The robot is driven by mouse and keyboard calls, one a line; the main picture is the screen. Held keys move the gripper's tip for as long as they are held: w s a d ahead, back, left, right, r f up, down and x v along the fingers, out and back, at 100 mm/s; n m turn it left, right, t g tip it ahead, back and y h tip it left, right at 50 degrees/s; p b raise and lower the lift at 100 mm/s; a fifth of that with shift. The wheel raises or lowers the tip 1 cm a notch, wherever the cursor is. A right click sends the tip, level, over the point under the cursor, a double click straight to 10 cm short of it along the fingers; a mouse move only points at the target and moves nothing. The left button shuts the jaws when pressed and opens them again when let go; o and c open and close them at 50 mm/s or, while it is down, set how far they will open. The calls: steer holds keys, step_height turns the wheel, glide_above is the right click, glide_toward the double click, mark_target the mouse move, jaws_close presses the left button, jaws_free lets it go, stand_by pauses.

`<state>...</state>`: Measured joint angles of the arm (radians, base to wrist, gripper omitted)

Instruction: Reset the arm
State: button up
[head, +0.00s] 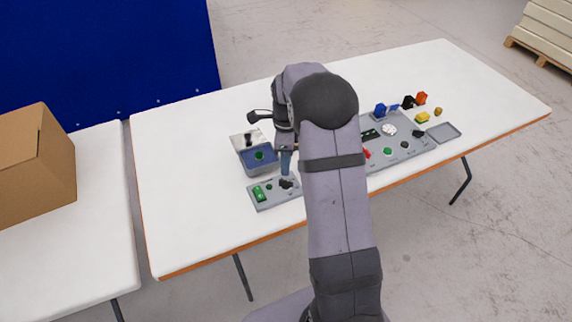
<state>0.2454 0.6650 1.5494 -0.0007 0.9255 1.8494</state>
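My arm reaches over the white table (190,205) from the front edge, and its links cover the middle of the scene. My gripper (285,163) points down above the left grey tray (265,203). Its fingers are small and partly hidden, so I cannot tell whether they are open or shut, or whether they hold anything.
A larger grey tray (400,158) with small parts lies right of my arm, partly hidden. A small empty tray (445,133) lies further right. A cardboard box (35,165) sits on the left table. The white table's left part is clear.

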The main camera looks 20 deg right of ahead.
stand_by(0.4)
steer(key=n, duration=0.2)
steer(key=shift+w+n, duration=0.1)
steer(key=shift+n, duration=0.2)
steer(key=n, duration=0.6)
steer(key=shift+w+f, duration=0.1)
steer(key=shift+f, duration=0.2)
steer(key=s+f+n, duration=0.1)
steer(key=s+n, duration=0.1)
steer(key=s+a+f+n, duration=0.1)
steer(key=s+f+n, duration=0.1)
steer(key=s+f+n+g, duration=0.1)
steer(key=s+n, duration=0.1)
steer(key=s, duration=0.1)
steer(key=shift+a+f+n, duration=0.2)
steer(key=shift+a+n, duration=0.1)
steer(key=s+a+r+n+g, duration=0.15)
steer(key=s+a+n, duration=0.25)
steer(key=s, duration=0.6)
steer(key=s+a+r+n, duration=0.3)
steer(key=s, duration=0.6)
step_height(320, 180, up, 5)
steer(key=w+a+n+t, duration=0.2)
steer(key=a+t, duration=0.1)
step_height(320, 180, down, 21)
steer(key=b, duration=2)
steer(key=shift+s, duration=0.2)
